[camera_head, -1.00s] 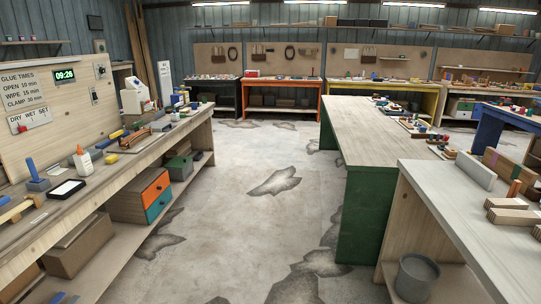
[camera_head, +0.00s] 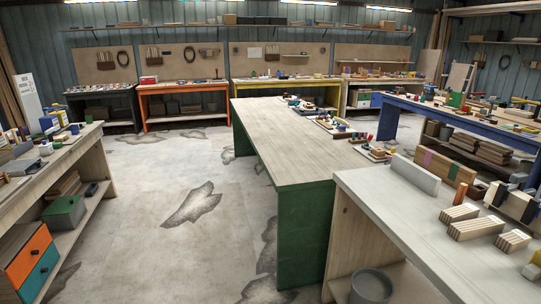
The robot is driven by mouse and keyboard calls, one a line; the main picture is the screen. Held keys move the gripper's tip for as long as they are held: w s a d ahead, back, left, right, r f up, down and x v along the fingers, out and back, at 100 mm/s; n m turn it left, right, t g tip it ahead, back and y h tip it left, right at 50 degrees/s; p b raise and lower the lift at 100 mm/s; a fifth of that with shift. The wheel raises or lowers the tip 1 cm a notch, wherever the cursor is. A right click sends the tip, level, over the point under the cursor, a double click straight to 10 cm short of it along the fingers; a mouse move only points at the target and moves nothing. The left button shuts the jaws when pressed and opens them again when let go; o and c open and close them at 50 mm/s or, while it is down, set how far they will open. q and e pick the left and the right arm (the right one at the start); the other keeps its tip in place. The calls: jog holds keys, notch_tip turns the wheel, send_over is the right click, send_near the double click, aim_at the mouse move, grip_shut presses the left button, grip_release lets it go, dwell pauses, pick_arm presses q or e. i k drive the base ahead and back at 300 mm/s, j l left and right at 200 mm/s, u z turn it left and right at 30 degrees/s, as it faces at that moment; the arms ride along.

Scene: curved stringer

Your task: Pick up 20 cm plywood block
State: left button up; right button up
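Three layered plywood blocks lie on the pale bench (camera_head: 385,205) at the lower right: one block at the back (camera_head: 459,213), a longer-looking one in the middle (camera_head: 476,228) and one at the front right (camera_head: 513,241). Their striped edges show. I cannot tell from this distance which is 20 cm long. Nothing is holding them. Neither of my grippers is in view.
A grey board (camera_head: 415,174) stands on edge behind the blocks, near darker wood pieces (camera_head: 448,168). A grey bucket (camera_head: 370,287) sits below the bench. A green-ended bench (camera_head: 305,225) stands beside it. Open concrete floor (camera_head: 150,190) lies to the left.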

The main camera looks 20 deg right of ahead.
aim_at(476, 228)
jog(key=i+j+z, duration=0.1)
jog(key=i+z, duration=0.3)
jog(key=i+j+z, duration=0.25)
jog(key=i+z, duration=0.2)
jog(key=i+j+z, duration=0.2)
jog(key=z, duration=0.2)
jog(key=i+j+z, duration=0.65)
jog(key=z, duration=0.15)
jog(key=i+j+z, duration=0.15)
jog(key=j+z, duration=0.3)
